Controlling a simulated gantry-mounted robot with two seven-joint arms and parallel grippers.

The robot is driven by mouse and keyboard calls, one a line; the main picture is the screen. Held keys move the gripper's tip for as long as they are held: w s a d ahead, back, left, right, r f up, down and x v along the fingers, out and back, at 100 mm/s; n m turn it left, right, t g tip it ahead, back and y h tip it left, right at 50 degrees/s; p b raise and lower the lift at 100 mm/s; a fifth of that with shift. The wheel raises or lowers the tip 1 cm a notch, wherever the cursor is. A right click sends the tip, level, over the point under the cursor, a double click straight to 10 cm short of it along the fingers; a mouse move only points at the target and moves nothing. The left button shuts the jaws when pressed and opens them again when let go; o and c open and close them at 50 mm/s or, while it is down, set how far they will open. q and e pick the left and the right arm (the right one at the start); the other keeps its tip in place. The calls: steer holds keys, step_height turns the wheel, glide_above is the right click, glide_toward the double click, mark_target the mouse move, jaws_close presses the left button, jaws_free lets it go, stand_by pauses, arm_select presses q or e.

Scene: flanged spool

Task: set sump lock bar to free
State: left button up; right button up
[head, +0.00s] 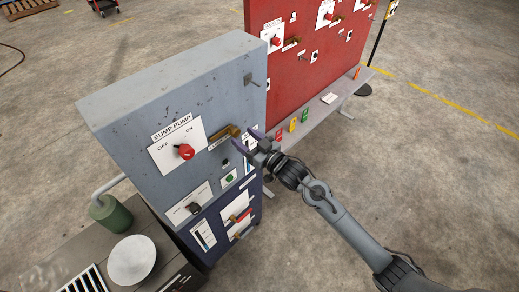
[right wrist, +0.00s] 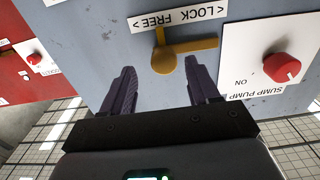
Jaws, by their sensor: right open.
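The sump lock bar (head: 222,138) is a brass-coloured bar on the grey panel (head: 110,120), right of the red SUMP PUMP knob (head: 184,152). In the right wrist view, which is upside down, the lock bar (right wrist: 190,48) runs from a round pivot toward the LOCK end of its label (right wrist: 180,18); a short brass stub also points at the label. My right gripper (head: 252,142) is open in front of the panel. In the right wrist view its two purple fingers (right wrist: 160,70) stand apart, framing the pivot. Whether they touch anything is unclear. My left gripper is out of view.
The red knob (right wrist: 282,67) is close beside the fingers in the right wrist view. A red panel (head: 315,65) with knobs and brass bars stands behind. A green cylinder (head: 110,214) and white disc (head: 132,260) are at lower left. Open floor lies to the right.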

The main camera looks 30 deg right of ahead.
steer(key=b+v, duration=0.1)
steer(key=v, duration=0.6)
stand_by(0.3)
steer(key=s+a+f+g+h+p, duration=0.2)
steer(key=s+g+p, duration=0.3)
steer(key=s, duration=0.9)
steer(key=s+a+f+g+h+p, duration=0.2)
steer(key=s+g+p, duration=0.4)
steer(key=s, duration=0.9)
steer(key=shift+s+a+m+g, duration=0.35)
steer(key=shift+a+g, duration=0.35)
steer(key=shift+g, duration=0.7)
